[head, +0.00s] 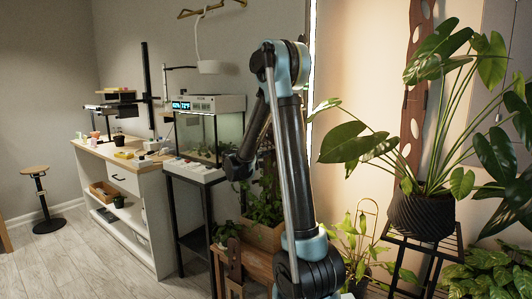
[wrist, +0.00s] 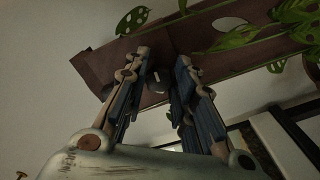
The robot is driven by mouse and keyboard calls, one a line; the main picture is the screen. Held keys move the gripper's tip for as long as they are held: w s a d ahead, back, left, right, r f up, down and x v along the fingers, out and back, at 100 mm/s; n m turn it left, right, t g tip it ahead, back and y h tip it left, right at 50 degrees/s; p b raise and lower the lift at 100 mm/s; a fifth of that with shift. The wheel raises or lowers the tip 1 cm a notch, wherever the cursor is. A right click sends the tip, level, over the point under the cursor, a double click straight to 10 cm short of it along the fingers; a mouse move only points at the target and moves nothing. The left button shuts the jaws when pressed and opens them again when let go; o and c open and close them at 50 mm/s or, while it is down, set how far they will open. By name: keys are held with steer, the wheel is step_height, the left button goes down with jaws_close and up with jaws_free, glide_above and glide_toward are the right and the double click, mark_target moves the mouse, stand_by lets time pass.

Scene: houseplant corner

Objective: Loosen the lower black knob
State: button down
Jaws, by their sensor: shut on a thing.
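My gripper (wrist: 162,62) shows in the wrist view, with its two jointed fingers reaching up to a brown board (wrist: 112,62). The fingers are closed on a small dark knob (wrist: 161,47) at the board, in deep shadow. The knob is partly hidden by the fingertips, and I cannot make out its turn or how tight it is. No second knob can be told apart. In the head view my arm stands in the middle, and the knob and the fingertips cannot be made out there.
Leaves with holes (wrist: 132,20) hang by the board in the wrist view. In the head view a large potted plant (head: 422,215) stands on a black stand at right. A glass tank (head: 210,135) and a white workbench (head: 130,195) are at left.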

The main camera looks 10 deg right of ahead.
steer(key=shift+n, duration=9.6)
steer(key=c, duration=1.4)
jaws_free()
steer(key=shift+o, duration=0.3)
steer(key=shift+r, duration=0.1)
steer(key=v, duration=1.2)
